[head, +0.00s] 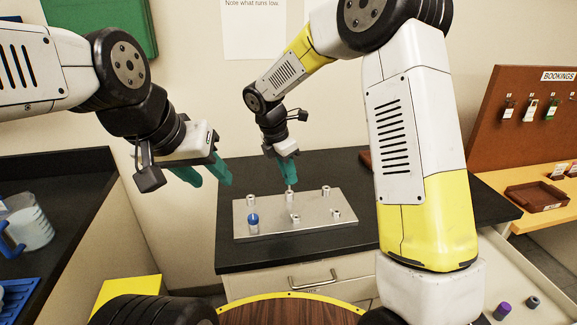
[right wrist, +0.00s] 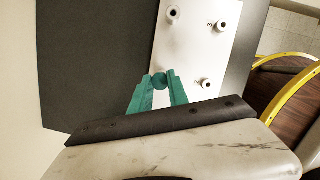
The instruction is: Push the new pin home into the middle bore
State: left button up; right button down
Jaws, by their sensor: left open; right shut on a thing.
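The pale metal plate (head: 315,214) lies on the dark bench top and carries several short hollow posts in two rows. My right gripper (head: 288,181) is over the middle post of the back row (head: 290,196), its teal fingers shut on a slim pin (head: 290,188). The pin's lower end is at the post; how deep it sits I cannot tell. In the right wrist view the teal fingertips (right wrist: 160,80) close together over the plate (right wrist: 185,45) and mostly hide the pin. My left gripper (head: 208,178) is open and empty, left of the plate and above it.
A blue-topped piece (head: 253,221) stands at the front left of the plate. The dark bench top (head: 235,258) is free around the plate. An open drawer at the lower right holds a purple cylinder (head: 502,311). A jug (head: 28,228) stands on the left counter.

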aim_at(288, 183)
jog(key=shift+f, duration=0.25)
jog(key=shift+f, duration=1.45)
jog(key=c, duration=1.2)
grip_release()
jog(key=shift+c, duration=0.3)
jog(key=shift+r, duration=3.55)
